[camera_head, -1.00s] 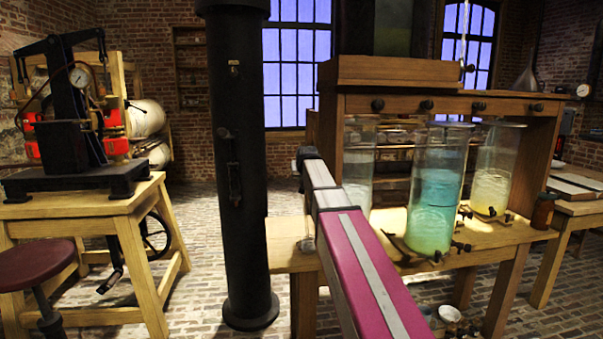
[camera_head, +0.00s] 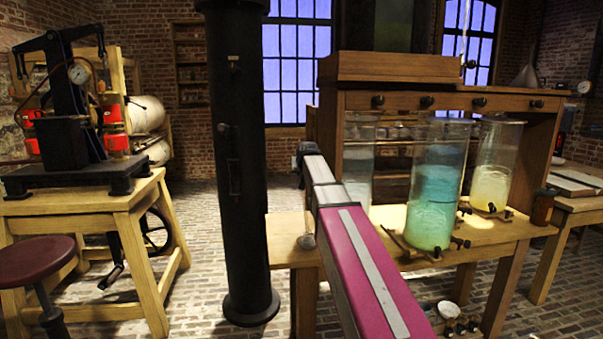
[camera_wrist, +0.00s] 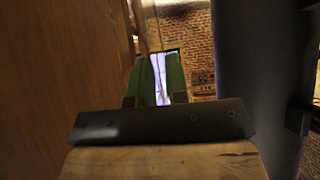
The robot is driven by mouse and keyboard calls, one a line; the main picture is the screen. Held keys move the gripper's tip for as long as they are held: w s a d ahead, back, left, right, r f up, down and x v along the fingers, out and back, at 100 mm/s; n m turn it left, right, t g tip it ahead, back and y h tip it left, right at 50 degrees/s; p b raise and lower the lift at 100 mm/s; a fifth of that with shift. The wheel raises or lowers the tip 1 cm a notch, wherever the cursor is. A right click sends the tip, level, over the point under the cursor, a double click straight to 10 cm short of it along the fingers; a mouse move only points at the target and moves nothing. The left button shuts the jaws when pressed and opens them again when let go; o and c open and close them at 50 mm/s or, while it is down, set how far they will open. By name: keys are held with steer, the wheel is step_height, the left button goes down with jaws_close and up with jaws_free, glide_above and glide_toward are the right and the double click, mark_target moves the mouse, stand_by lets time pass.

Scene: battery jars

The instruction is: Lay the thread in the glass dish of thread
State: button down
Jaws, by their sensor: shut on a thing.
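My gripper (camera_wrist: 160,62) shows in the wrist view as two green fingers pointing away, close together with a narrow bright gap. A thin pale strand (camera_wrist: 141,30), which looks like the thread, runs above the fingertips. Its hold between the fingers is too small to see clearly. In the head view my arm hides my gripper. I cannot make out the glass dish of thread for certain. A small pale round thing (camera_head: 307,241) lies on the bench's left part, beside my arm.
Tall glass jars stand on the wooden bench (camera_head: 290,254), one with blue-green liquid (camera_head: 434,190) and one yellowish (camera_head: 492,170). A dark column (camera_head: 237,160) stands left of my arm. Small bowls (camera_head: 448,309) sit low under the bench. A brown wooden surface (camera_wrist: 65,70) fills the wrist view's left.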

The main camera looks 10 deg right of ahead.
steer(key=shift+r, duration=0.1)
steer(key=shift+r, duration=3.95)
